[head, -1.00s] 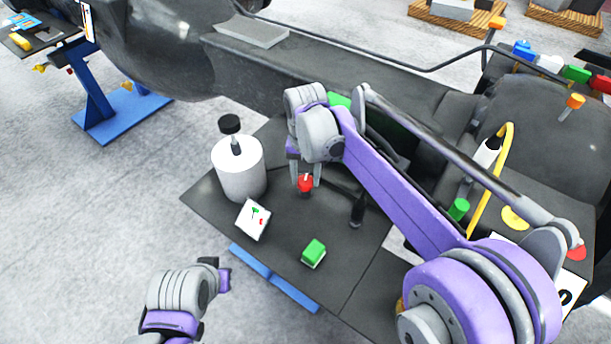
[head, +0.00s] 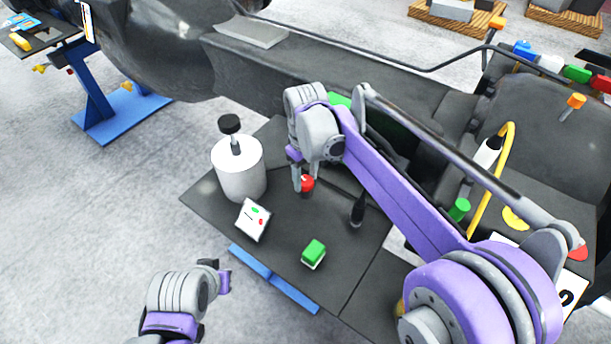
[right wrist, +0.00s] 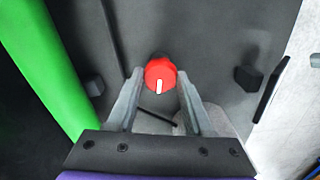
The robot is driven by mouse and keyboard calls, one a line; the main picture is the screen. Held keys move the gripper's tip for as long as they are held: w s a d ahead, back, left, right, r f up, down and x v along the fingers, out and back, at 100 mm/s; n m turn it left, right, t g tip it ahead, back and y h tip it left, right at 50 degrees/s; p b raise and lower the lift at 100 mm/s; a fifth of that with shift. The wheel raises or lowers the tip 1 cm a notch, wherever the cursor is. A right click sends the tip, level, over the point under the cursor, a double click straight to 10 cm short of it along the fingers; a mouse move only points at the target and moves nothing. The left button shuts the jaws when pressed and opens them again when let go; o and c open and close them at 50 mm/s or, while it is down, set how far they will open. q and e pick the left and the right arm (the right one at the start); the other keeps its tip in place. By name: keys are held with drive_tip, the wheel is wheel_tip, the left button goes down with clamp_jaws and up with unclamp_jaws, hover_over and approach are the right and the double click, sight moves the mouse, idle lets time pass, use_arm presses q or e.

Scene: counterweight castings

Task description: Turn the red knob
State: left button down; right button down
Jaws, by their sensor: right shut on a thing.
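The red knob (head: 307,183) stands on the dark table plate (head: 215,205). In the head view my right gripper (head: 304,185) reaches down to it, with its fingers on either side. In the right wrist view the knob (right wrist: 160,75) sits between the tips of my right gripper (right wrist: 160,82), which is shut on it. The knob's white mark points toward the gripper's base. A tilted white gauge card (head: 252,220) with green and red marks and a dark line stands nearby. My left gripper (head: 222,281) is at the lower left, away from the table; its jaws cannot be made out.
A white cylinder (head: 238,170) with a black cap stands left of the knob. A green block (head: 313,254) lies nearer the front, and a black upright peg (head: 358,210) stands right of the knob. A large dark machine body (head: 330,70) runs behind.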

sight(306, 180)
drive_tip(key=shift+n, duration=0.6)
drive_tip(key=shift+c, duration=1.5)
unclamp_jaws()
wheel_tip(306, 180, up, 11)
drive_tip(key=shift+p, duration=0.35)
drive_tip(key=shift+f, duration=0.1)
